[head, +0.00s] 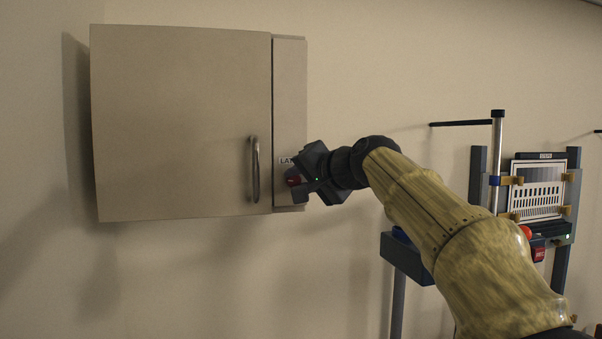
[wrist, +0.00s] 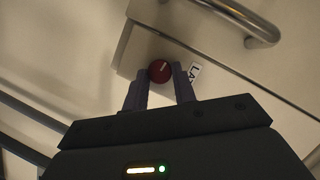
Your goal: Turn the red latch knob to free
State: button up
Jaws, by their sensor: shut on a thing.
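The red latch knob (wrist: 160,71) is round with a pale line on its face, in the wrist view. It sits on the narrow side panel of a beige wall cabinet. My gripper (wrist: 161,84) has one finger on each side of the knob and is shut on it. In the head view my gripper (head: 297,178) is at the panel's lower part, and only a bit of the red knob (head: 293,181) shows past it. A white label (wrist: 194,72) with partly hidden letters is beside the knob.
The cabinet door (head: 180,120) is flat against the front, with a vertical metal handle (head: 254,168) left of the knob. At right stands a dark bench frame (head: 478,180) with a metal post (head: 497,150), a white slotted panel (head: 538,188) and a red ball (head: 525,232).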

jog(key=shift+a+f+n+h+p, duration=0.1)
jog(key=shift+n+h+p, duration=0.2)
jog(key=shift+n, duration=0.2)
jog(key=o, duration=1)
jog(key=shift+s, duration=0.1)
jog(key=b+v, duration=0.6)
jog(key=v, duration=1.1)
